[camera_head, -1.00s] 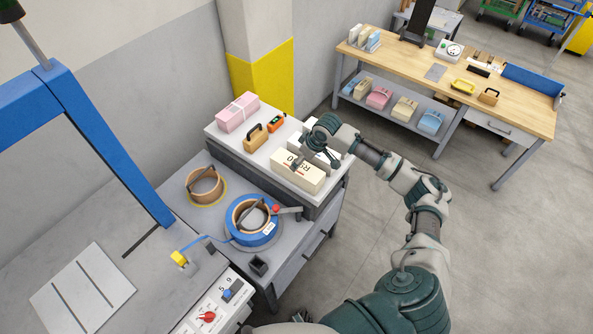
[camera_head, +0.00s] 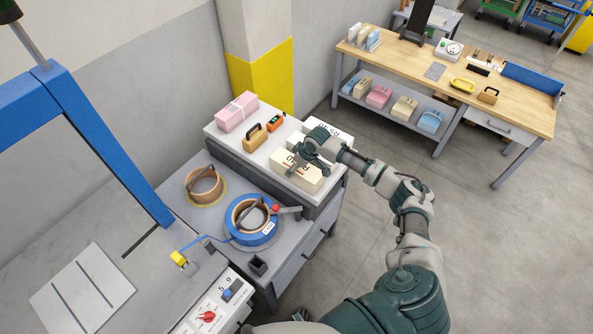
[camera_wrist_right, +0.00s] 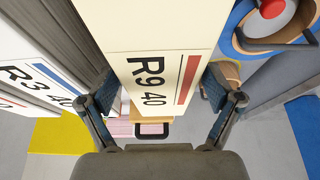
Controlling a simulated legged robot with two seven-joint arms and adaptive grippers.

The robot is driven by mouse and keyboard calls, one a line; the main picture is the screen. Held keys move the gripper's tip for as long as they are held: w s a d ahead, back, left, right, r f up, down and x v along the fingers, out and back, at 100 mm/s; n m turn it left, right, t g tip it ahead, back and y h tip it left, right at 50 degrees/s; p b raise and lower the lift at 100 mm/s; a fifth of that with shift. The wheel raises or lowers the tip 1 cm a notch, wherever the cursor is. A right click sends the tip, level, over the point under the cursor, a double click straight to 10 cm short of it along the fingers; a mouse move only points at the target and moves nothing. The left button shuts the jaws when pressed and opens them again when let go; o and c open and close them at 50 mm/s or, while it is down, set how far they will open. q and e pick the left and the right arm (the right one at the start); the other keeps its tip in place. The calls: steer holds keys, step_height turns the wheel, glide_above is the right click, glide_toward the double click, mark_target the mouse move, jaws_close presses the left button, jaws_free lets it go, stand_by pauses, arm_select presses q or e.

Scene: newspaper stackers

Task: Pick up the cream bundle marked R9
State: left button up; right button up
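The cream bundle marked R9 (camera_head: 308,180) lies on the pale top of the cabinet in the head view. In the right wrist view the bundle (camera_wrist_right: 155,25) shows "R9 40" and a red stripe on its end. My right gripper (camera_head: 300,163) is over it in the head view. In the right wrist view my right gripper (camera_wrist_right: 160,88) has its two fingers apart, one on each side of the bundle's end. Whether the pads touch it is hard to tell. My left gripper is not in view.
A white bundle marked R3 (camera_wrist_right: 35,85) is close beside one finger. A pink tied bundle (camera_head: 237,111), a tan handled block (camera_head: 255,138) and an orange device (camera_head: 277,122) share the cabinet top (camera_head: 225,138). A blue tape roll (camera_head: 252,221) sits on the lower bench.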

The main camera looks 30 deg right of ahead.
steer(key=c, duration=1.2)
steer(key=shift+w, duration=0.1)
steer(key=shift+c, duration=1.1)
steer(key=shift+r, duration=0.2)
